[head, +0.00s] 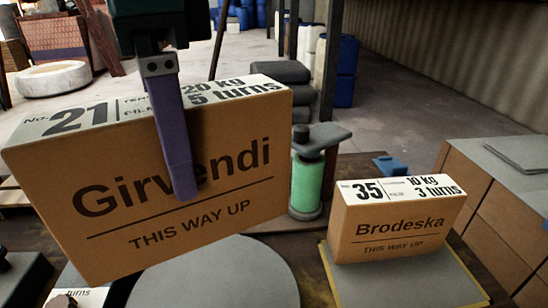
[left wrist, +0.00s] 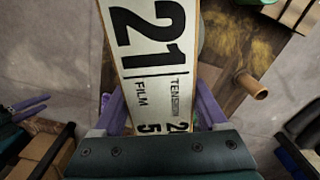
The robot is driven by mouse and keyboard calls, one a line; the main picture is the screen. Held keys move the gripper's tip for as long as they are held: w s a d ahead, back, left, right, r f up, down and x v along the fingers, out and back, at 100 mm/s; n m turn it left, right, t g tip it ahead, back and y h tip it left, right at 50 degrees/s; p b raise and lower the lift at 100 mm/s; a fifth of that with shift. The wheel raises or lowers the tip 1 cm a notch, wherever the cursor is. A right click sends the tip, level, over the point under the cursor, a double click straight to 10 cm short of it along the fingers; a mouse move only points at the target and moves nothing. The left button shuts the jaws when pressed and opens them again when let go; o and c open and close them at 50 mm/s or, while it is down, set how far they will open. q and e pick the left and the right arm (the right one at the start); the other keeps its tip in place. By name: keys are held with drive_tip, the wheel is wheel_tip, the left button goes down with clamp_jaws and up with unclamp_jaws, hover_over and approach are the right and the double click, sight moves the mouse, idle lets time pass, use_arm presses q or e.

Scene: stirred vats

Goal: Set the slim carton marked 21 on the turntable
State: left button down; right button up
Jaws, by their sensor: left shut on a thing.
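The slim brown carton marked 21, "Girvendi" (head: 80,205), is in my left gripper (head: 182,165), lifted and tilted, its label side up. One purple finger lies across its front face; the other is hidden behind it. The left wrist view shows the 21 label (left wrist: 150,55) between both fingers. The grey round turntable (head: 215,280) is below and to the right of the carton, partly hidden by it. A purple-fingered gripper, seemingly my right one (left wrist: 30,105), shows at the left of the wrist view; its opening is unclear.
A carton marked 35, "Brodeska" (head: 390,228), stands on a yellow-edged grey pad (head: 440,288) at right. A post with a green roll (head: 307,185) stands behind the turntable. Large brown boxes (head: 500,225) are at far right. Another labelled surface (head: 75,298) shows at bottom left.

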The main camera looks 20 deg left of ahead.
sight(189, 216)
use_arm(q)
wheel_tip(189, 216, down, 8)
drive_tip(key=shift+f+b, duration=0.1)
drive_tip(key=shift+b, duration=0.9)
wheel_tip(189, 216, down, 6)
drive_tip(key=b, duration=0.2)
drive_tip(key=shift+f, duration=0.25)
unclamp_jaws()
drive_tip(key=shift+f, duration=0.15)
wheel_tip(189, 216, up, 12)
drive_tip(key=p, duration=0.4)
drive_tip(key=shift+r, duration=0.2)
